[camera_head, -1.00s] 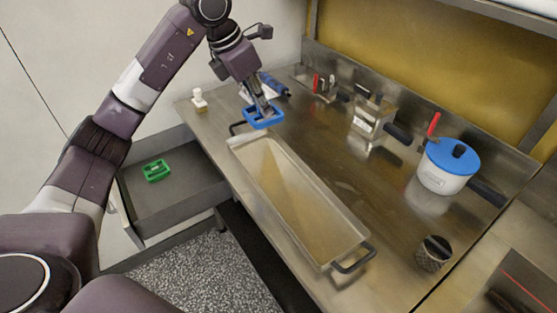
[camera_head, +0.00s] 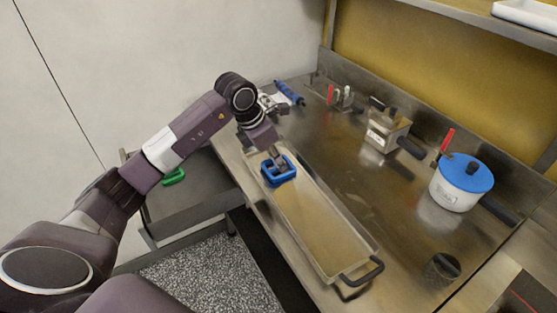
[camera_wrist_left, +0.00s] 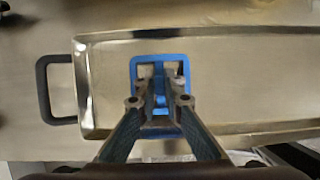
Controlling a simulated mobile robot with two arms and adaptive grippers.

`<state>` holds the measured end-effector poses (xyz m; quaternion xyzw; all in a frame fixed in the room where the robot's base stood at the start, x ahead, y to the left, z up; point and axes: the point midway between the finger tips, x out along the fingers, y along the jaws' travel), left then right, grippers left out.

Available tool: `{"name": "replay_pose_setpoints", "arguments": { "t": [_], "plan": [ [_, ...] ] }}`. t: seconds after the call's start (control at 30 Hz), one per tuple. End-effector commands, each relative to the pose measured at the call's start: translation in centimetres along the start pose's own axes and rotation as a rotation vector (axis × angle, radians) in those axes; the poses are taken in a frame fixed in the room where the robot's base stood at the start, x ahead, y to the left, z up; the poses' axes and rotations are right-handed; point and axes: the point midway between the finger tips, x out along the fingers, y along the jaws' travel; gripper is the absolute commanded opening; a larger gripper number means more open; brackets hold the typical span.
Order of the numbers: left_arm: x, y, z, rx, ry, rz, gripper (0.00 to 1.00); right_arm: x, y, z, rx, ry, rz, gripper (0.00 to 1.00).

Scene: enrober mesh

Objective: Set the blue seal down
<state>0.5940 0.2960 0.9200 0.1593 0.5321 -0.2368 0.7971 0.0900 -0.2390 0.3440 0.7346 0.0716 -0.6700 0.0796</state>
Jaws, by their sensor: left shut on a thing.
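The blue seal (camera_head: 279,171) is a small blue rectangular frame. My left gripper (camera_head: 280,163) is shut on it, above the far end of the long metal tray (camera_head: 335,225). In the left wrist view the blue seal (camera_wrist_left: 160,60) sits between the fingertips of my left gripper (camera_wrist_left: 160,92), over the tray's end near its black handle (camera_wrist_left: 55,88). I cannot tell whether the seal touches the tray floor. My right gripper is in no frame.
A green frame (camera_head: 173,177) lies in the open drawer (camera_head: 185,205) at the left, partly behind my arm. A white pot with a blue lid (camera_head: 462,183), a metal box (camera_head: 386,130) and a dark cup (camera_head: 441,269) stand right of the tray. The counter between is clear.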

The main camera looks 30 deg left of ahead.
Motion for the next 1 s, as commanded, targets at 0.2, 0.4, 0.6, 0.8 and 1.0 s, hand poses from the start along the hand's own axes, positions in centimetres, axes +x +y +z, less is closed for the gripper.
{"name": "replay_pose_setpoints", "arguments": {
  "t": [0.2,0.4,0.6,0.8,1.0],
  "plan": [
    [0.2,0.0,-0.1,0.000,0.000,0.000,0.00,0.3,-0.3,0.0,-0.002,0.000,-0.004,0.40],
    [0.2,0.0,-0.1,0.000,0.001,0.000,0.25,0.3,-0.7,-0.1,-0.001,0.001,-0.007,0.40],
    [0.2,0.0,-0.1,0.000,0.001,-0.001,0.26,0.3,-0.8,-0.1,-0.001,0.001,-0.009,0.40],
    [-0.4,0.1,0.1,0.000,0.000,0.001,0.26,0.0,-0.7,-0.1,-0.001,0.001,-0.008,0.40],
    [-4.0,0.1,0.1,0.001,-0.003,0.004,0.26,0.7,-0.7,0.0,-0.001,0.000,-0.008,0.40]
  ]
}}
